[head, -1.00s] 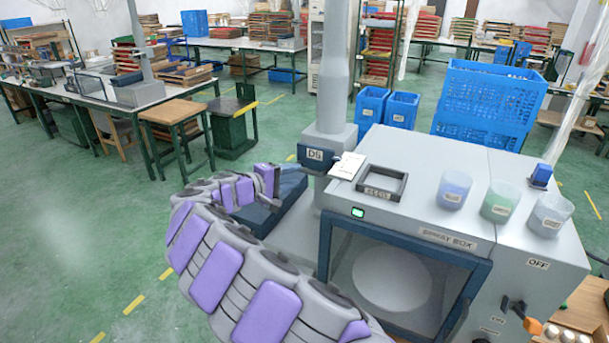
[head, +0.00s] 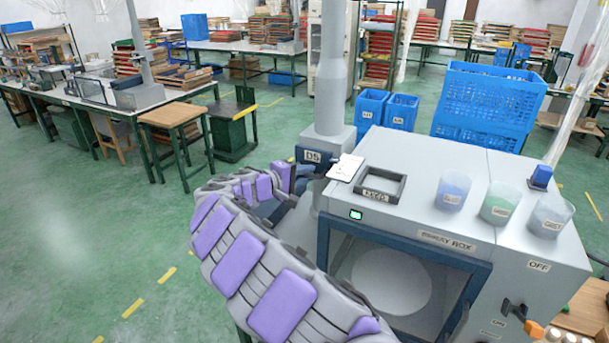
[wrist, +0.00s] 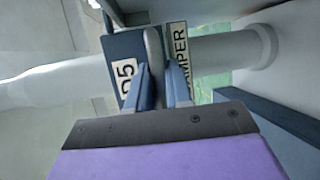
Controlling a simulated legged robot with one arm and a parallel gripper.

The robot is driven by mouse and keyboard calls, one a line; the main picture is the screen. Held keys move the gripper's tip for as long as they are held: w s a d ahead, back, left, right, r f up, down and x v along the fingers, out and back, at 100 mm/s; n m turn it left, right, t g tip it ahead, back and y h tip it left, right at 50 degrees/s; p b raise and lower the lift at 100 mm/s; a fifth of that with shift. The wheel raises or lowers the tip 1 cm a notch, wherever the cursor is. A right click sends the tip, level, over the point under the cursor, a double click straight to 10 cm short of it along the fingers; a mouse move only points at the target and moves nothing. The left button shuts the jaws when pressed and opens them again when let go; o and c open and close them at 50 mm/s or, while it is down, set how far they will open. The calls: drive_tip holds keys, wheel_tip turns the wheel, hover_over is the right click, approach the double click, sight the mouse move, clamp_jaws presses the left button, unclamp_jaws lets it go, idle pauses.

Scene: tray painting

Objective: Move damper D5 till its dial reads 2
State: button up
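Damper D5 is a dark blue block with a white D5 label (head: 312,156), fixed on the grey duct (head: 333,95) above the spray box. In the wrist view the block (wrist: 119,45) shows close up with its D5 label turned sideways and a DAMPER label. A rounded grey lever (wrist: 153,48) stands out from it. My gripper (wrist: 160,78) is at the lever, its two blue fingers apart, one on each side. I see no firm grip. In the head view my gripper (head: 303,172) is beside the block, partly hidden by my arm. No dial reading is legible.
The spray box (head: 446,240) is right of my arm, with a white card (head: 345,167), a dark square frame (head: 381,184) and several cups on top. Blue crates (head: 487,105) stand behind it. The green floor at left is open.

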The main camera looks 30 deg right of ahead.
drive_tip(key=shift+f, duration=0.1)
clamp_jaws()
drive_tip(key=shift+s+a+f, duration=0.1)
drive_tip(key=shift+s+a, duration=0.5)
drive_tip(key=shift+a, duration=0.1)
drive_tip(key=shift+o, duration=2.4)
unclamp_jaws()
drive_tip(key=shift+w+d, duration=0.15)
drive_tip(key=shift+o, duration=0.2)
drive_tip(key=p+v, duration=0.1)
drive_tip(key=v, duration=1.6)
drive_tip(key=shift+a+p, duration=0.25)
drive_tip(key=shift+p, duration=0.15)
